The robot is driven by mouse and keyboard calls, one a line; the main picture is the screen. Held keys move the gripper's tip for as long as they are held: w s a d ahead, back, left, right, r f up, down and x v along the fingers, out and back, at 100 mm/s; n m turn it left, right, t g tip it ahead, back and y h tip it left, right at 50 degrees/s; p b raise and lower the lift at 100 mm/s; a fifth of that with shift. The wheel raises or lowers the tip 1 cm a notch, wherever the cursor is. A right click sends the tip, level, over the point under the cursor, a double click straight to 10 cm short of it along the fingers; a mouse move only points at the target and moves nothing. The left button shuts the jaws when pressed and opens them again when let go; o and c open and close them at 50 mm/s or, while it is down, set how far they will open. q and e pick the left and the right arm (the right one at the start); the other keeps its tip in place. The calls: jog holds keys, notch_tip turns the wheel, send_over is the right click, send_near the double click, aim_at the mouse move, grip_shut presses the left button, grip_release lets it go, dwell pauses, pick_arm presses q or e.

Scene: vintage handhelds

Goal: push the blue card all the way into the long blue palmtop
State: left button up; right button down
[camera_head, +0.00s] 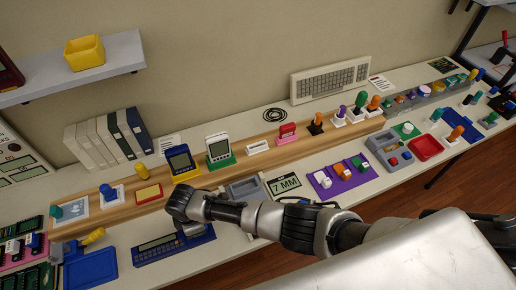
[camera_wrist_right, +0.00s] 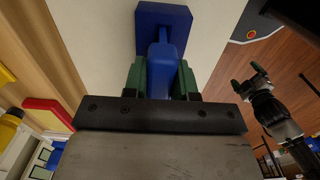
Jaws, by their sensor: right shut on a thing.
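The long blue palmtop (camera_head: 160,248) lies near the bench's front edge in the head view, its right part under my right arm. My right gripper (camera_head: 188,230) is pointed down at its right end. In the right wrist view the gripper's green fingers (camera_wrist_right: 160,80) are shut on a blue upright grip, which I take as the blue card (camera_wrist_right: 160,62). A square blue block (camera_wrist_right: 163,22) shows just beyond it; I cannot tell how deep the card sits. My left gripper (camera_wrist_right: 246,75) is empty, its fingers apart, over the floor.
A blue tray (camera_head: 90,268) lies left of the palmtop. A red-and-yellow block (camera_head: 148,193) and a blue handheld (camera_head: 180,160) stand on the wooden riser behind. A grey tray (camera_head: 243,188) is to the right.

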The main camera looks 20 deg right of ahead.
jog(key=shift+f+b, duration=0.45)
jog(key=shift+f, duration=0.15)
jog(key=c, duration=0.8)
grip_release()
jog(key=shift+r, duration=0.1)
jog(key=c, duration=0.3)
jog(key=shift+r, duration=0.1)
notch_tip(320, 180, up, 7)
jog(key=p, duration=0.7)
